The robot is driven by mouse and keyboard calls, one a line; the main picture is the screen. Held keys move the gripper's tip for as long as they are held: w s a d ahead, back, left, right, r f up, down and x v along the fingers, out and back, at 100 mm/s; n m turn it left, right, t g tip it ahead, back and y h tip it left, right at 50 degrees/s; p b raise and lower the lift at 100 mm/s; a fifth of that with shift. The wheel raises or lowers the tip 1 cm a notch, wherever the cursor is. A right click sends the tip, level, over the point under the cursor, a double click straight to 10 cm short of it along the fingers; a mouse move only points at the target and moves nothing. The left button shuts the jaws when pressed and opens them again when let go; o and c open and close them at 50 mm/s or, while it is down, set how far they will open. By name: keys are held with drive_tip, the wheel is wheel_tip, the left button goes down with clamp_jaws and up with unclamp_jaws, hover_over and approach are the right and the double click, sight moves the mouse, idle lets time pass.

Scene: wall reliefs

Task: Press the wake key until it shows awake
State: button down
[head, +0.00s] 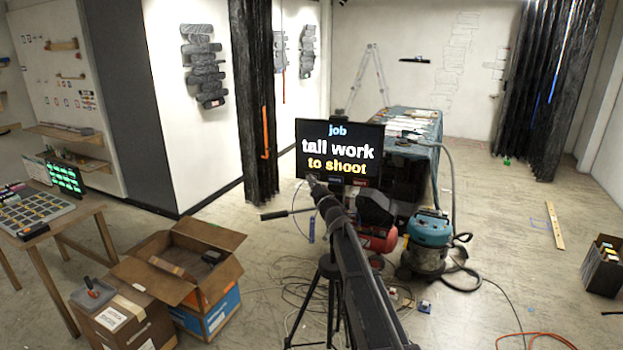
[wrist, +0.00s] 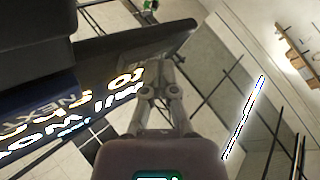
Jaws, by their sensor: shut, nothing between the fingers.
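A dark screen (head: 339,135) on a tripod shows "job", "tall work" and "to shoot". Two small labels, a blue one (head: 334,179) and a red one (head: 360,183), sit along its lower edge, too small to read surely. I cannot make out a wake key or the word awake. My gripper (head: 314,182) is at the screen's lower left corner in the head view. In the wrist view my gripper (wrist: 160,62) is shut and empty, close to the edge of the screen (wrist: 85,105), whose text is upside down. Whether it touches is unclear.
A tripod (head: 330,268) stands under the screen, with cables on the floor. A blue vacuum (head: 430,230) is to the right and an open cardboard box (head: 190,258) to the left. A wooden table (head: 45,240) with a key panel stands at far left.

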drive_tip(key=shift+s, duration=0.1)
idle(0.3)
drive_tip(key=shift+s+a, duration=0.2)
drive_tip(key=shift+s, duration=0.55)
drive_tip(key=shift+s+a, duration=0.25)
drive_tip(key=shift+s, duration=1)
drive_tip(key=shift+s+a, duration=0.25)
drive_tip(key=shift+s, duration=0.95)
drive_tip(key=s+d+f+m+g+h+b, duration=0.3)
drive_tip(key=s+d+f+m+h, duration=0.25)
drive_tip(key=d+f, duration=0.5)
drive_tip(key=s+d+f+m+g+h+b, duration=0.25)
drive_tip(key=s+d+f+m+h, duration=0.2)
drive_tip(key=d+f+h, duration=0.45)
drive_tip(key=s+d+f+g+y+b, duration=0.1)
drive_tip(key=s+f+g, duration=0.3)
drive_tip(key=s, duration=0.5)
drive_tip(key=s+d+f+m+g+y+b, duration=0.1)
drive_tip(key=s+d+f+g, duration=0.3)
drive_tip(key=s, duration=0.6)
drive_tip(key=s+d+f+g+y+b, duration=0.1)
drive_tip(key=s+f+g, duration=0.4)
drive_tip(key=s, duration=0.5)
drive_tip(key=shift+s+d+f+m+b, duration=0.25)
drive_tip(key=shift+d+f+m+b, duration=0.15)
drive_tip(key=shift+d+f+b, duration=0.55)
